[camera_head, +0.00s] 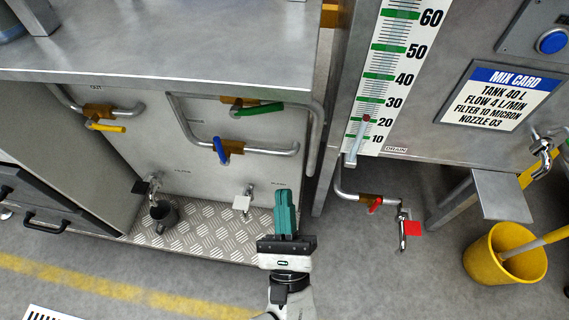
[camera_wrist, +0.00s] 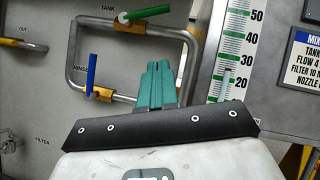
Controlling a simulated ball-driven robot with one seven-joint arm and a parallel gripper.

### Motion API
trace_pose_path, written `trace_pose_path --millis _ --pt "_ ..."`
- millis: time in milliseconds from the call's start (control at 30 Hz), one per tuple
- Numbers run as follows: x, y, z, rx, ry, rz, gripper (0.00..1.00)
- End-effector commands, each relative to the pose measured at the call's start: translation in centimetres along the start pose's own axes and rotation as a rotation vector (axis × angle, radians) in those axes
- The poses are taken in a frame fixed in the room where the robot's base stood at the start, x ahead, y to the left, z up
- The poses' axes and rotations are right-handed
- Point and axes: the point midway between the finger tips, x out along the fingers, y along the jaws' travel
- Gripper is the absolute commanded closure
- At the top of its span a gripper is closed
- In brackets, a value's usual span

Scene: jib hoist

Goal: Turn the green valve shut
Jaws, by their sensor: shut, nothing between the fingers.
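The green valve handle (camera_head: 258,109) sits on a brass body on the upper pipe of the panel under the steel counter. The handle runs sideways, roughly in line with that pipe. In the wrist view the green handle (camera_wrist: 145,13) is at the top edge, above and slightly left of my fingers. My gripper (camera_head: 286,195) has teal fingers, shut together and empty, pointing up towards the panel. In the head view it is below and a little right of the green handle, apart from it. The fingers also show in the wrist view (camera_wrist: 157,70).
The blue valve handle (camera_head: 220,150) stands across the lower pipe, left of my fingers. The yellow valve handle (camera_head: 106,128) is further left. A red valve handle (camera_head: 375,205) and a yellow bucket (camera_head: 504,253) are right.

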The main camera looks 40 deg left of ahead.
Motion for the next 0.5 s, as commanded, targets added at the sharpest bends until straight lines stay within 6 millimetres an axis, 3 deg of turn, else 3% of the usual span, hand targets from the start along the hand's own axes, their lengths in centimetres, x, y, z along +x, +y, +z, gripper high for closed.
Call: trace_pose_path --millis 500 --pt "9.6 -0.1 0.1 -0.003 -0.003 -0.001 1.0"
